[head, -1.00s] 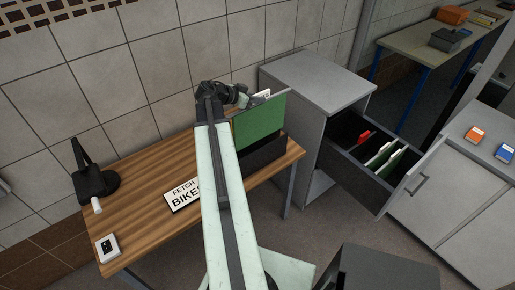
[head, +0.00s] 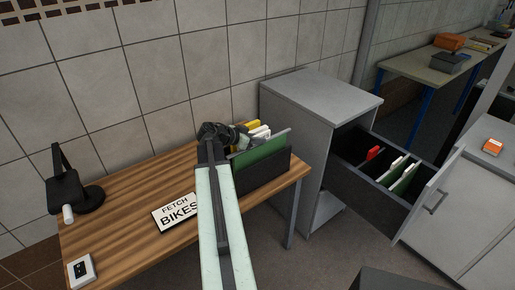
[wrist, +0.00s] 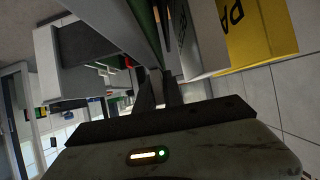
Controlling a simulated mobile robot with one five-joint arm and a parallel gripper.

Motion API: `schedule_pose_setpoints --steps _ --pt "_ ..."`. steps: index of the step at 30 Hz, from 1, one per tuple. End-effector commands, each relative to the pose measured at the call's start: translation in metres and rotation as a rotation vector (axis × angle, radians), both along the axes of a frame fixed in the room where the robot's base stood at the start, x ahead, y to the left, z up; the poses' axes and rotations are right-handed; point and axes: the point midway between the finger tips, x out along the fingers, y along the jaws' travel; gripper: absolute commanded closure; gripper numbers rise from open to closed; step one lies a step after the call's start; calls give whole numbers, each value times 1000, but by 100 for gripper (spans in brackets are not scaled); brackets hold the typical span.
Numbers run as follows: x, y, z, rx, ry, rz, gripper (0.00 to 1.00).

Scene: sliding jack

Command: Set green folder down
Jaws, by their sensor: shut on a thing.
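The green folder (head: 262,152) is upright in the dark desk box (head: 264,175), its lower part hidden behind the front wall. Whether it rests on the box floor cannot be seen. My gripper (head: 238,137) is at the folder's left upper end, shut on it. In the wrist view my gripper's dark fingers (wrist: 155,90) meet at the folder, which shows as a narrow green strip (wrist: 143,14). Behind it in the box stand a yellow folder (head: 254,125) and white ones (head: 261,132). The yellow one also shows close by in the wrist view (wrist: 252,40).
The box stands at the wooden desk's (head: 135,204) right end. A sign (head: 176,212) and a black lamp-like thing (head: 75,190) are on the desk. The grey cabinet's open drawer (head: 362,187) holds red, white and green folders. The tiled wall is close behind.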

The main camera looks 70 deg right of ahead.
Motion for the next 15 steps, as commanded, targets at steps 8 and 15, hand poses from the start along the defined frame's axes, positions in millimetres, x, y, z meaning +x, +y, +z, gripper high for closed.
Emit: schedule_pose_setpoints --steps 8,15 --pt "0 0 -2 0 0 0 100" --pt "1 0 -1 0 0 1 66"
